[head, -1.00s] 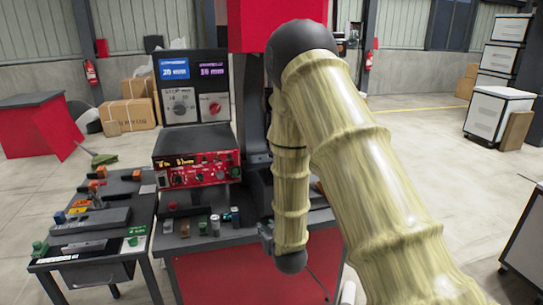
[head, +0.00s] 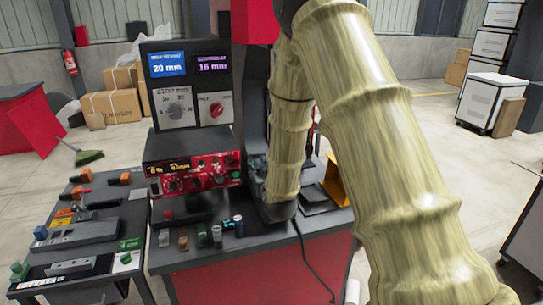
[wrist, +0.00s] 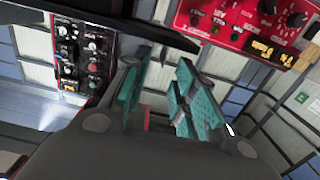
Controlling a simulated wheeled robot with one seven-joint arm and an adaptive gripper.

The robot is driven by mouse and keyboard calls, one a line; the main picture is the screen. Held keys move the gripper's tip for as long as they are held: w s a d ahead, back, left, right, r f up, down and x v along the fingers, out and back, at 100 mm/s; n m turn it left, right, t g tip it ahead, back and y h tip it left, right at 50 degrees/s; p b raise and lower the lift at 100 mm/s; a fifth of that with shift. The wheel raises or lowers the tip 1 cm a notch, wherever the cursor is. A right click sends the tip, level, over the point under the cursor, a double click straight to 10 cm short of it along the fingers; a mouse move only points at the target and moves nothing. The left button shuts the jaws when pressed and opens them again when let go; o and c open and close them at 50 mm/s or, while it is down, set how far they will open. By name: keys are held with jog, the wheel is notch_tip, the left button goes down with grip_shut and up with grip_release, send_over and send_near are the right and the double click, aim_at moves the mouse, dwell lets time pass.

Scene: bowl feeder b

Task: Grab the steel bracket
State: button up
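I cannot pick out the steel bracket with certainty in either view. Several small parts stand on the red bench in the head view, among them a silver cylinder (head: 216,236), a brown block (head: 183,243) and a blue-topped piece (head: 238,224). In the wrist view my gripper (wrist: 158,95) is open, its two teal-padded fingers apart with no part held between them.
A red control box (head: 195,176) and a display panel (head: 188,85) stand on the bench (head: 250,285). A side table (head: 75,285) with parts stands left. Open floor lies to the right.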

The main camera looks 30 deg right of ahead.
jog(key=shift+p+x, duration=0.3)
jog(key=shift+x, duration=0.5)
jog(key=p+x, duration=0.1)
jog(key=x, duration=0.3)
jog(key=shift+w+a+p, duration=0.1)
jog(key=shift+w+p, duration=0.2)
jog(key=shift+w, duration=0.05)
jog(key=shift+w+r+p, duration=0.25)
jog(key=shift+w+p, duration=0.35)
jog(key=shift+p, duration=0.15)
jog(key=shift+f+p+x, duration=0.15)
jog(key=shift+p+x, duration=0.35)
jog(key=shift+x, duration=0.45)
jog(key=shift+f+p+x, duration=0.1)
jog(key=shift+p+x, duration=0.35)
jog(key=shift+x, duration=0.5)
jog(key=shift+c, duration=0.2)
grip_shut()
